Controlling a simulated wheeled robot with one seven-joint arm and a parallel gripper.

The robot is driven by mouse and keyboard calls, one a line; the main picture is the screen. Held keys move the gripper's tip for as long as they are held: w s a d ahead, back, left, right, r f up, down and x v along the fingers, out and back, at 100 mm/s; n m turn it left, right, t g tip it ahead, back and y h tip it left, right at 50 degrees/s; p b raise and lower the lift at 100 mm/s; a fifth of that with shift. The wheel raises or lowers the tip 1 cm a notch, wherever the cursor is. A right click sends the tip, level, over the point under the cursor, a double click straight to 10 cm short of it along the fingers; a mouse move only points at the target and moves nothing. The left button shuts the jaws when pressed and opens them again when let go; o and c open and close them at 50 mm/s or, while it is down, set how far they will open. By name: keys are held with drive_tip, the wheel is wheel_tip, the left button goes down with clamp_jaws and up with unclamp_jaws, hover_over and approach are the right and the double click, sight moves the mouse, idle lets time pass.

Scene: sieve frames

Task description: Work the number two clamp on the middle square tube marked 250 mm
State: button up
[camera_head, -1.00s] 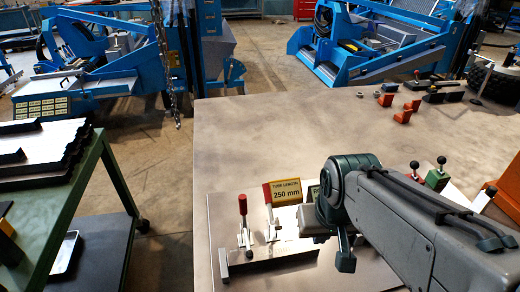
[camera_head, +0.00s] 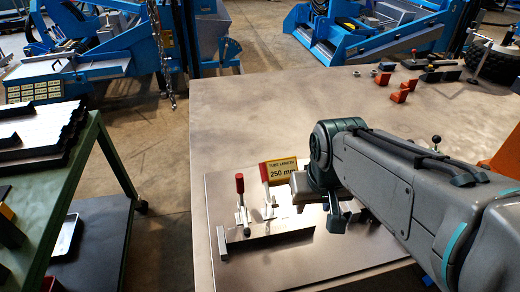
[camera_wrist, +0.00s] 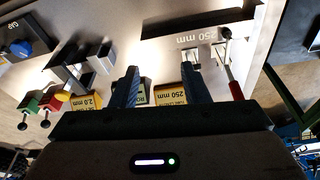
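A square tube (camera_head: 270,243) lies on the metal plate; its "250 mm" marking shows upside down on the tube in the wrist view (camera_wrist: 195,40). A red-handled clamp (camera_head: 240,188) stands upright at its left part. A second red-handled clamp (camera_head: 264,176) stands to the right, beside the yellow "TUBE LENGTH 250 mm" sign (camera_head: 283,171). One red handle (camera_wrist: 235,90) shows right of my fingers in the wrist view. My gripper (camera_wrist: 160,75) is open, its fingers apart and nothing seen gripped. In the head view my wrist hides the area right of the sign.
In the wrist view, red (camera_wrist: 28,104) and green (camera_wrist: 50,100) handled parts and a blue knob (camera_wrist: 20,48) lie left. Orange-red blocks (camera_head: 400,95) stand at the table's back right. A green cart (camera_head: 100,150) stands left. The table's left middle (camera_head: 240,120) is clear.

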drive_tip(key=w+a+r+g+h+p, duration=0.1)
drive_tip(key=w+a+r+p, duration=0.1)
drive_tip(key=w, duration=0.4)
drive_tip(key=w+a+r+p, duration=0.2)
drive_tip(key=w, duration=0.4)
drive_tip(key=g+p, duration=0.2)
drive_tip(key=p, duration=0.3)
approach(262, 163)
drive_tip(key=shift+n+h, duration=0.3)
drive_tip(key=shift+h, duration=0.1)
drive_tip(key=f, duration=0.3)
drive_tip(key=f+p, duration=0.1)
drive_tip(key=f, duration=0.3)
drive_tip(key=d+f, duration=0.1)
drive_tip(key=f, duration=0.3)
drive_tip(key=shift+s+f+p, duration=0.1)
drive_tip(key=shift+s+p, duration=0.05)
drive_tip(key=shift+p, duration=0.2)
drive_tip(key=shift+d, duration=0.1)
clamp_jaws()
